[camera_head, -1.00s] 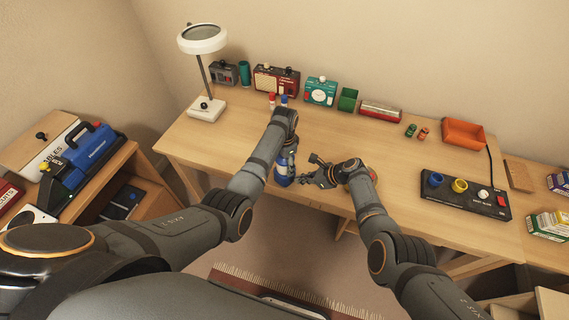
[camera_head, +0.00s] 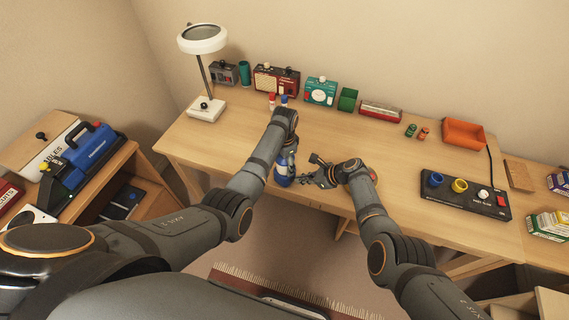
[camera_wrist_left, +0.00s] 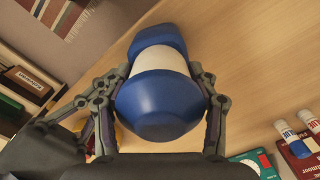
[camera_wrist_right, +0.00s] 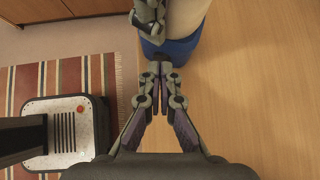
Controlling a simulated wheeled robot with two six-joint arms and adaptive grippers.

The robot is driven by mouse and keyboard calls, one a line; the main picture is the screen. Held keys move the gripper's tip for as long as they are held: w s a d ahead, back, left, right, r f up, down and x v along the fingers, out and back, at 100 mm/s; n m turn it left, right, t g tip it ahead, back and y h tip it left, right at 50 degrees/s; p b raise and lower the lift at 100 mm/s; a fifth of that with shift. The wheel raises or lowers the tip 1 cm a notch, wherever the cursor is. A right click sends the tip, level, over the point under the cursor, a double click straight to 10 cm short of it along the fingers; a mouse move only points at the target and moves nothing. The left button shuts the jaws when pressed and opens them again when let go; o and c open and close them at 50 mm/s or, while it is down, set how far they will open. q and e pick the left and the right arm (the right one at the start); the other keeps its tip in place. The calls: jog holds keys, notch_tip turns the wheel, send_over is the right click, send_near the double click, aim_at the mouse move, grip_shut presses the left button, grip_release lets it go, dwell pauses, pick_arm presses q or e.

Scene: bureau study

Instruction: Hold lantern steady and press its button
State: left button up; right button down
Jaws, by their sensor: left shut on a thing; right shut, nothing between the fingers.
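The lantern (camera_head: 283,181) is blue with a white middle band and stands at the desk's front edge. My left gripper (camera_head: 287,160) is shut on it. In the left wrist view the fingers of my left gripper (camera_wrist_left: 165,100) lie on both sides of the blue top of the lantern (camera_wrist_left: 158,105). My right gripper (camera_head: 312,178) is shut and empty, just right of the lantern. In the right wrist view the closed fingertips of my right gripper (camera_wrist_right: 160,68) point at the blue base of the lantern (camera_wrist_right: 180,48), close to it. I cannot see the button.
A desk lamp (camera_head: 206,108), red radio (camera_head: 275,80), teal clock (camera_head: 320,91) and green box (camera_head: 348,99) line the back. The middle desk is clear.

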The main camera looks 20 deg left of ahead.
jog(key=shift+s+d, duration=0.4)
jog(key=shift+d, duration=0.5)
jog(key=shift+s+d, duration=0.45)
jog(key=shift+d, duration=0.45)
jog(key=shift+s+d, duration=0.4)
jog(key=shift+d, duration=0.5)
jog(key=s+d+f+n, duration=0.1)
jog(key=n, duration=0.1)
jog(key=s+d+f+n, duration=0.1)
jog(key=d+n, duration=0.1)
jog(key=shift+f, duration=0.1)
jog(key=shift+a, duration=0.1)
jog(key=shift+w+a, duration=0.6)
jog(key=shift+a, duration=0.7)
jog(key=shift+w+a, duration=0.6)
jog(key=shift+a, duration=0.7)
jog(key=shift+w+a, duration=0.6)
jog(key=shift+a, duration=0.7)
jog(key=shift+d, duration=0.1)
